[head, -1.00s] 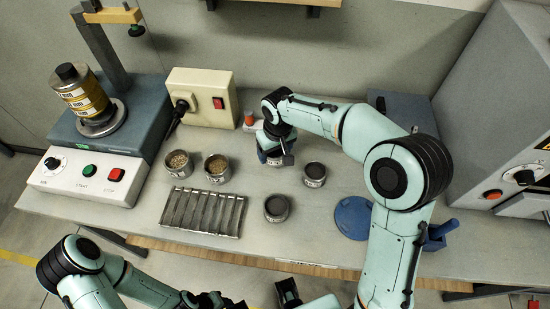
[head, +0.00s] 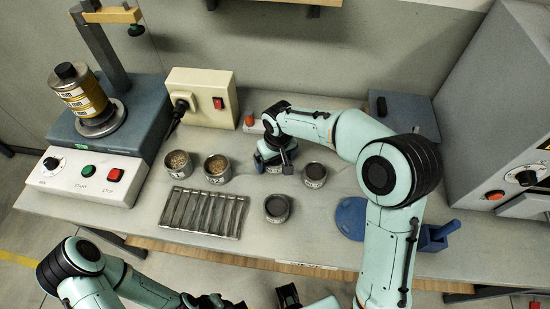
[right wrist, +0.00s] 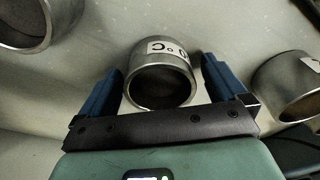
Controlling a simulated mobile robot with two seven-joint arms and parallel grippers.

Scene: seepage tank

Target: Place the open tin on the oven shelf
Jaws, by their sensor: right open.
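My right gripper (head: 272,162) is low over the table at the back middle, open. In the right wrist view a round metal tin (right wrist: 160,80) with a dark inside and a white label sits between its open blue fingers, with a gap to each; in the head view the gripper mostly hides it. Two more dark-filled tins stand nearby, one right of the gripper (head: 314,174) and one in front (head: 276,207). The oven seems to be the grey cabinet (head: 500,110) at the right; no shelf inside it shows. My left gripper (head: 215,301) is at the bottom edge, its jaws unclear.
Two tins with pale grain (head: 179,163) (head: 217,168) stand left. A slatted metal rack (head: 203,212) lies in front of them. A blue disc (head: 350,217) and a blue-handled block (head: 436,236) are at right. A machine with a stacked cylinder (head: 82,92) stands far left.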

